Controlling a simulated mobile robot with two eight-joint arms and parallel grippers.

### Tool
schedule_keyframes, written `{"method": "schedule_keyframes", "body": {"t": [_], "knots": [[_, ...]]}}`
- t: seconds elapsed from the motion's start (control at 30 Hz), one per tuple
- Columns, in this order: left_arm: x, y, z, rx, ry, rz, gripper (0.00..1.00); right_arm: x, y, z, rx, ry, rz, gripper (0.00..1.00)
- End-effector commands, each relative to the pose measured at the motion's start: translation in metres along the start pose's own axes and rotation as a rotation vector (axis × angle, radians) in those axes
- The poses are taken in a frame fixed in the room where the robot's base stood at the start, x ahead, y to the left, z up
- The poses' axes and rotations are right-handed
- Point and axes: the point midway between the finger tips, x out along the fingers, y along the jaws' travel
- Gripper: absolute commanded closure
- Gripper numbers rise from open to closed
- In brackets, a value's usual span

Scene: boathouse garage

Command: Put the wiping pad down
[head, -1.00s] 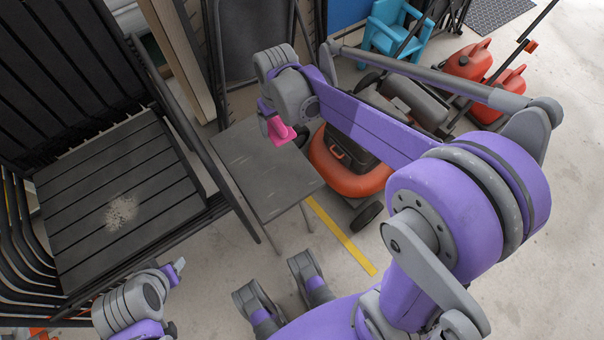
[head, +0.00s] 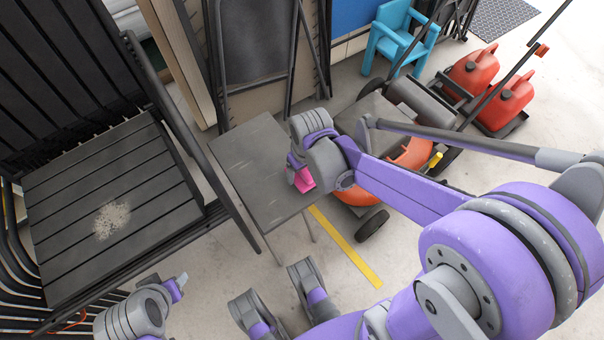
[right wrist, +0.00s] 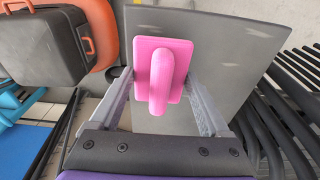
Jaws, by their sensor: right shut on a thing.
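My right gripper (head: 304,178) is shut on the pink wiping pad (right wrist: 174,47). In the right wrist view the pad's flat plate and looped handle show between the two grey fingers. In the head view the pad (head: 306,184) shows over the right edge of a small grey side table (head: 245,155). The tabletop (right wrist: 228,58) also shows behind the pad in the right wrist view. I cannot tell if the pad touches it. My left gripper (head: 180,283) is low at the left, seen only in part.
A dark slatted chair (head: 70,200) with a pale dusty patch stands left of the table. An orange mower (head: 362,195) is close on the right, with red fuel cans (head: 473,68) beyond. A teal chair (head: 402,38) is at the back. Bare floor lies in front.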

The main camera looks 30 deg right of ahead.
Motion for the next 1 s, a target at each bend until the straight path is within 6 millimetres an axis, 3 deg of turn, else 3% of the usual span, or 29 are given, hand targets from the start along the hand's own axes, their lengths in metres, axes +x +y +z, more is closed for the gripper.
{"method": "schedule_keyframes", "body": {"t": [0.03,0.13,0.63,0.67,0.7,0.77,1.0], "knots": [[0.006,0.000,0.002,0.000,-0.002,0.000,0.50,0.012,0.000,0.001,0.000,-0.001,0.000,0.72],[0.011,0.000,0.003,0.000,-0.004,0.000,0.50,0.022,0.000,0.002,0.000,0.000,0.000,0.72],[0.016,0.000,0.005,0.000,-0.006,0.000,0.50,0.030,0.000,0.003,0.000,0.000,0.000,0.72],[0.016,0.000,0.005,0.000,-0.006,0.000,0.50,0.030,0.000,0.004,0.000,-0.001,0.000,0.18],[0.015,0.000,0.005,0.000,-0.005,0.000,0.50,0.030,0.000,0.004,0.000,-0.001,0.000,0.11],[0.015,0.000,0.005,0.000,-0.005,0.000,0.50,0.030,0.000,0.004,0.000,-0.001,0.000,0.00],[0.006,0.000,0.002,0.000,-0.002,0.000,0.50,0.017,-0.001,0.004,0.000,-0.003,-0.001,0.00]]}}
